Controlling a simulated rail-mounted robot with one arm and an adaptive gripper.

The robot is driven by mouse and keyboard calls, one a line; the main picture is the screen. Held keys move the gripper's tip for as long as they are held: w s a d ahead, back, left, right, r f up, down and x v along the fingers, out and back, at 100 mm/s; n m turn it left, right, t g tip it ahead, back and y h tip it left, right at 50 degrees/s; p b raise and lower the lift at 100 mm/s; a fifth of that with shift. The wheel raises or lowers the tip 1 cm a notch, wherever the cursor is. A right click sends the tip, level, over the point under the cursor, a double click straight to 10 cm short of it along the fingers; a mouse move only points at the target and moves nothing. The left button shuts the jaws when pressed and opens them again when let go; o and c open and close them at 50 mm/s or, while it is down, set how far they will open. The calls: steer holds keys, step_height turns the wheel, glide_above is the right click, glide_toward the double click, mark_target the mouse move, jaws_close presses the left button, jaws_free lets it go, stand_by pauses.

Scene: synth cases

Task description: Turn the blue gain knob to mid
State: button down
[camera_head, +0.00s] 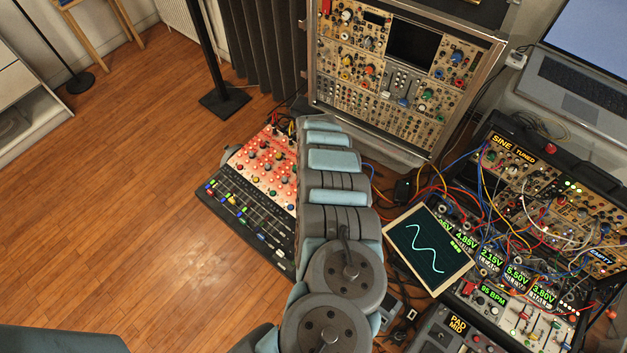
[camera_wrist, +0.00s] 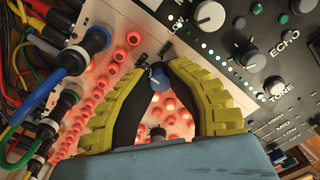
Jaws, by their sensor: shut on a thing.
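In the wrist view, my gripper (camera_wrist: 157,72) has two yellow ribbed fingers with black inner pads. Their tips close around a small blue knob (camera_wrist: 158,77) on a panel with red-lit knobs. My gripper and the held knob are hidden there behind my arm.
Cables and plugs (camera_wrist: 88,45) crowd the left of the wrist view. White knobs (camera_wrist: 208,15) and a dark panel labelled ECHO and TONE stand to the right. In the head view, a synth rack (camera_head: 380,75) stands behind, a cabled case (camera_head: 540,190) right. Wooden floor (camera_head: 110,190) is open left.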

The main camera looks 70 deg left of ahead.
steer(key=shift+f, duration=0.1)
steer(key=c, duration=0.9)
jaws_free()
steer(key=shift+c, duration=0.2)
steer(key=shift+r, duration=0.65)
step_height(320, 180, up, 11)
steer(key=shift+f, duration=0.1)
steer(key=shift+s, duration=0.1)
